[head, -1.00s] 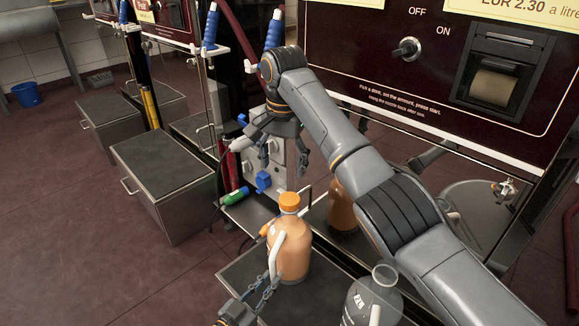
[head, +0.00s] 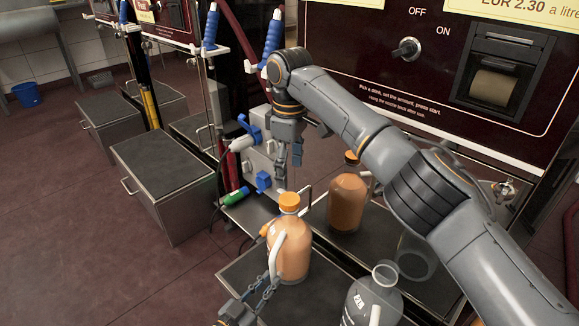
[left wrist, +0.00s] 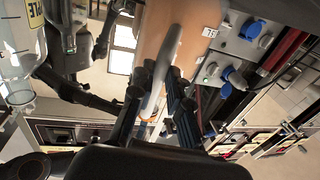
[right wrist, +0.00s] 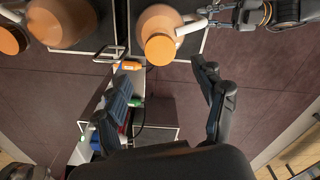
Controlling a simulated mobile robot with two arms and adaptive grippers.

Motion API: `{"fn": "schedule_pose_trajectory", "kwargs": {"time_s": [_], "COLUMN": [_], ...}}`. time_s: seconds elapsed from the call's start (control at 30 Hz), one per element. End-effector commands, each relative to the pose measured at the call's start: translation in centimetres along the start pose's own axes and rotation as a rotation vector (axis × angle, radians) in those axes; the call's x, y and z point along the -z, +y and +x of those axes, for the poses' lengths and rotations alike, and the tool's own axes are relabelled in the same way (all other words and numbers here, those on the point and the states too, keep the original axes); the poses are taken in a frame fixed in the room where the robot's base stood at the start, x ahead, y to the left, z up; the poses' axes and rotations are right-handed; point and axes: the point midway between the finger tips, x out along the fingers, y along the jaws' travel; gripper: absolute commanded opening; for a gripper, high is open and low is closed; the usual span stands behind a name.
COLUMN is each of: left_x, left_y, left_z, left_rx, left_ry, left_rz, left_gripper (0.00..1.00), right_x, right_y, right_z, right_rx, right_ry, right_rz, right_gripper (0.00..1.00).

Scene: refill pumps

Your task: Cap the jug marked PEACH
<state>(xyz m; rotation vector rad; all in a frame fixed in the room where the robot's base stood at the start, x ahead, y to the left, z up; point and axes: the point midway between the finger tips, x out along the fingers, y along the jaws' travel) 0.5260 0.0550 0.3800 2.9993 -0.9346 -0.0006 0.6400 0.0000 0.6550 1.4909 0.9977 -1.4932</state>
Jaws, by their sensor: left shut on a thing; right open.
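A jug of orange liquid (head: 290,256) stands on the dark bench with an orange cap (head: 289,200) on its mouth; I cannot tell how tightly it sits. No PEACH mark is readable on it. My left gripper (head: 266,290) is shut on the jug's pale handle, which shows between its fingers in the left wrist view (left wrist: 165,68). My right gripper (head: 289,172) points down, open and empty, just above and behind the cap. In the right wrist view the cap (right wrist: 160,48) lies beyond the open fingers.
A clear jug (head: 372,303) stands at the front right, close by. Polished steel behind seems to mirror both jugs. The pump panel (head: 350,60) rises behind, with a grey valve box, blue plugs (head: 263,182) and a green connector near the gripper. Open floor lies left.

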Motion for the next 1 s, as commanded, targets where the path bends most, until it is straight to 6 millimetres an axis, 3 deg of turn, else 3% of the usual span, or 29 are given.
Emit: {"fn": "schedule_pose_trajectory", "kwargs": {"time_s": [0.37, 0.8, 1.0], "left_x": [-0.1, -0.1, -0.1], "left_y": [0.0, 0.0, 0.0], "left_z": [0.0, 0.0, 0.0], "left_rx": [0.000, -0.001, 0.000], "left_ry": [-0.001, -0.001, -0.001], "left_rz": [-0.001, -0.001, -0.001], "left_gripper": [0.00, 0.00, 0.00], "right_x": [0.0, -0.1, 0.0], "right_y": [0.0, 0.0, 0.0], "right_z": [0.4, 6.5, 7.9], "right_rx": [0.000, 0.002, 0.000], "right_ry": [0.000, -0.001, 0.000], "right_rz": [0.000, 0.002, 0.002], "right_gripper": [0.70, 0.70, 0.70]}}
